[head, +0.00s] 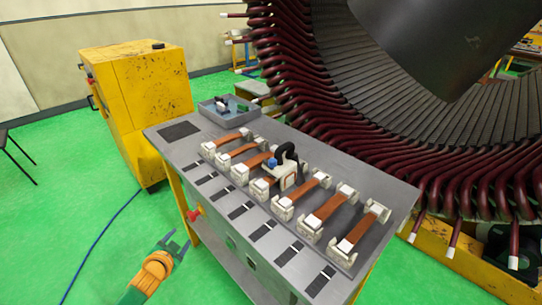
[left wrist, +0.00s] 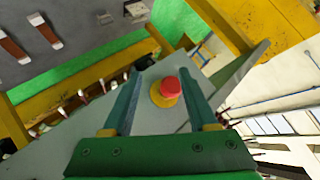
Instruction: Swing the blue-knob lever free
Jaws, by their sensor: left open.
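The blue knob (head: 271,162) sits near the middle of the grey bench top, beside a black curved handle and a pale clamp block (head: 287,174). The lever itself is small and partly hidden by these parts, so its exact position is hard to tell. My left gripper (head: 176,245) is open and empty, low in front of the bench and well short of the knob. In the left wrist view its two fingers (left wrist: 163,100) are spread, with a red button on a yellow base (left wrist: 168,90) seen between them. My right gripper is not in view.
The bench (head: 178,153) carries a row of copper-coloured bars (head: 327,206) in pale holders. A grey tray (head: 225,116) sits at its far end. A yellow cabinet (head: 150,90) stands at left, and the large stator (head: 400,150) rises behind. Green floor at left is mostly clear.

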